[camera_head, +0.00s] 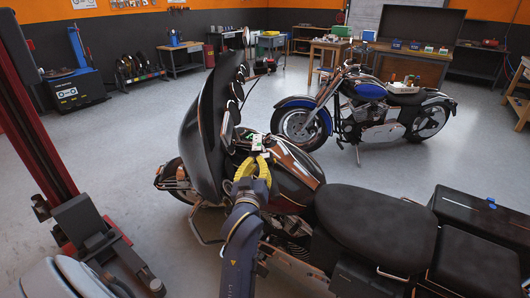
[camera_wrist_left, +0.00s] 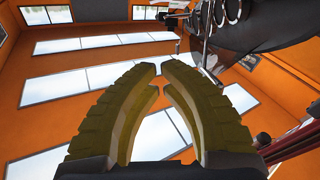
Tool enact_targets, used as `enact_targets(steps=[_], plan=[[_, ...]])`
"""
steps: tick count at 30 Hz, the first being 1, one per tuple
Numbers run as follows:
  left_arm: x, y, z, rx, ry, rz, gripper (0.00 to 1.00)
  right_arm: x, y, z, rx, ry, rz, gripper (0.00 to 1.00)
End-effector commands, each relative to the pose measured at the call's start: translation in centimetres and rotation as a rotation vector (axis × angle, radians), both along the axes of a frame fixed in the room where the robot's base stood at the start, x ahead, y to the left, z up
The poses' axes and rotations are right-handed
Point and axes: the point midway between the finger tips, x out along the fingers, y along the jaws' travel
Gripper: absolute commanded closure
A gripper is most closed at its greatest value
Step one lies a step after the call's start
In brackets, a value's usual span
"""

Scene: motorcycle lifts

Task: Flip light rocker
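The near black motorcycle (camera_head: 290,172), with a tall dark windshield (camera_head: 207,120), fills the middle of the head view. A small pale panel with green marks (camera_head: 248,139) shows near its handlebar; I cannot make out a light rocker on it. My left gripper (camera_head: 252,160) has yellow fingers and is just in front of this panel, above the tank area; I cannot tell whether it touches anything. In the left wrist view the two fingertips (camera_wrist_left: 160,68) have a narrow gap with nothing between them. My right gripper is not in view.
A red lift column (camera_head: 35,120) stands at left. The black seat (camera_head: 375,225) is to the right of my left arm. A blue motorcycle (camera_head: 370,105) stands behind on the open grey floor. Workbenches (camera_head: 405,62) line the back.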

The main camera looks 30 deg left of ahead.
Motion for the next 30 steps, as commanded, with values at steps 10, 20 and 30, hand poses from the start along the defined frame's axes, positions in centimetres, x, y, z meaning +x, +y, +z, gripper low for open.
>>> enact_targets(steps=[10, 20, 30], plan=[[2.5, 1.2, 0.4, 0.002, 0.0, 0.0, 1.0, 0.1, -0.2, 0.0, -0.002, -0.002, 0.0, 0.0], [7.8, 3.7, 1.0, 0.002, 0.0, 0.0, 1.0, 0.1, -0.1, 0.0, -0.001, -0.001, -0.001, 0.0], [10.2, 4.1, -1.5, 0.0, 0.002, 0.0, 1.0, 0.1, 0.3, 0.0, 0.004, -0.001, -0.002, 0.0]])
